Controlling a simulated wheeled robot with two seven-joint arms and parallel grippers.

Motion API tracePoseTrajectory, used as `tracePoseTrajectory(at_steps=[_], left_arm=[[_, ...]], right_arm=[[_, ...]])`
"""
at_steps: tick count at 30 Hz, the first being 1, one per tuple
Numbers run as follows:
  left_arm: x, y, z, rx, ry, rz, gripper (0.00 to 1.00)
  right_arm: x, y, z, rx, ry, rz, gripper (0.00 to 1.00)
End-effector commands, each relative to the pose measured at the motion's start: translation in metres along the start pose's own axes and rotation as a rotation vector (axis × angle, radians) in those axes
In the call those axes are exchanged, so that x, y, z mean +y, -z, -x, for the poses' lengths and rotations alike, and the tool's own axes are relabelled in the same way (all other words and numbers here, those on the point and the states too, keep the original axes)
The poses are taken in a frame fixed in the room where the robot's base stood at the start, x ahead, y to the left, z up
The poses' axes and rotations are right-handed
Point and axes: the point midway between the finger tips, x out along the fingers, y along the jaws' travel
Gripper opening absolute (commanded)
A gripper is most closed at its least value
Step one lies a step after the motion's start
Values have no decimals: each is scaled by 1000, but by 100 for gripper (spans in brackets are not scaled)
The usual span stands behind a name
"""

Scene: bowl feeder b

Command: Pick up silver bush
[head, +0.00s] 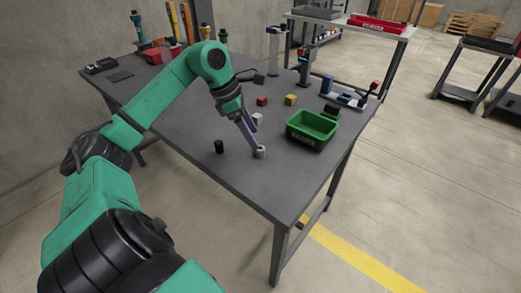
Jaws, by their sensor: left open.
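A small silver bush (260,153) stands on the dark grey table (205,170) near its front edge. My left gripper (254,146) reaches down from the upper left, with its fingertips right at the bush. Its jaws are open. At this size I cannot tell whether the fingers touch the bush or sit around it. My right gripper is not in view.
A black cylinder (219,146) stands left of the bush. A pale grey piece (257,119), a red block (262,101) and a yellow block (290,100) lie behind. A green bin (312,130) stands to the right. The table's front left is clear.

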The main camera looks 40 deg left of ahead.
Motion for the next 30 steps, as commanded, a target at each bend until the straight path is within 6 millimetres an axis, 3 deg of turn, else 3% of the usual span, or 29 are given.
tracePoseTrajectory(at_steps=[7,14,15,20,30], left_arm=[[0,1,-43,-1,5,0,68],[0,2,-50,0,2,0,68],[0,2,-50,0,2,0,61],[0,2,-50,0,2,0,0],[0,1,-47,0,1,-1,0]], right_arm=[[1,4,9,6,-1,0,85],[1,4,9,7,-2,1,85],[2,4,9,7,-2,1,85],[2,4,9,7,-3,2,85],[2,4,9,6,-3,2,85]])
